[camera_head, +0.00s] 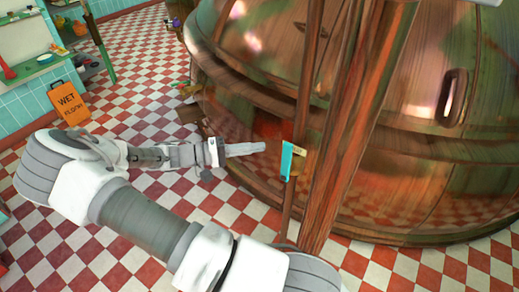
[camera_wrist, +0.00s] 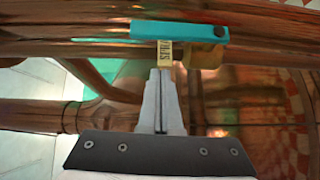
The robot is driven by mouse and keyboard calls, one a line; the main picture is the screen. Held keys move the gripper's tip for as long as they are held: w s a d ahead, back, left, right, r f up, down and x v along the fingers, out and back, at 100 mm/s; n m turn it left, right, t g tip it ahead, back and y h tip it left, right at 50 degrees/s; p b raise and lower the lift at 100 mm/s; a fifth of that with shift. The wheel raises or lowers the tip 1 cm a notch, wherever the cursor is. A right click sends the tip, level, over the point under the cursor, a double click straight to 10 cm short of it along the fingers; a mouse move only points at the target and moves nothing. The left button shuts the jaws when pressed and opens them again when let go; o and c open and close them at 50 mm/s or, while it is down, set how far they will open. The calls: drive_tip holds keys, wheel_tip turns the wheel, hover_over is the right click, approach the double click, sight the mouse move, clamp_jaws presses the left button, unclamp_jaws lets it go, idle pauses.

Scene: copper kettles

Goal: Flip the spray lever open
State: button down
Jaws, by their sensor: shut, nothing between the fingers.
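The spray lever (camera_head: 287,160) is a teal handle on a thin copper pipe beside the big kettle. It lies along the pipe, upright in the head view. In the wrist view the teal lever (camera_wrist: 178,32) runs across the top, with a dark pivot spot at its right end. A small cream tag (camera_wrist: 165,53) with dark lettering sits below it, beside a brass valve body (camera_wrist: 205,57). My gripper (camera_head: 264,147) is shut and empty, just left of the lever in the head view. In the wrist view my gripper (camera_wrist: 160,72) points at the tag; contact is unclear.
A huge copper kettle (camera_head: 420,190) fills the right side. A thick copper pipe (camera_head: 358,130) stands close to the lever's right. Checkered floor (camera_head: 140,75) between is open.

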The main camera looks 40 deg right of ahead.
drive_tip(key=v, duration=0.9)
drive_tip(key=shift+s+f, duration=0.1)
drive_tip(key=shift+s, duration=0.1)
drive_tip(key=s+a+r+n+t+y+p, duration=0.1)
drive_tip(key=s+a+r+t+y, duration=0.3)
drive_tip(key=r, duration=0.4)
drive_tip(key=s+a+r+n+t+y+p, duration=0.2)
drive_tip(key=s+a+r+t+y, duration=0.2)
drive_tip(key=s+r+t+y, duration=0.1)
drive_tip(key=s+a+r+n+t+y+p, duration=0.2)
drive_tip(key=s+a+r+t+y, duration=0.2)
drive_tip(key=s+r+y, duration=0.2)
drive_tip(key=shift+s+r+n+y, duration=0.35)
drive_tip(key=shift+s+r, duration=0.85)
drive_tip(key=shift+r, duration=1.2)
drive_tip(key=shift+d, duration=0.2)
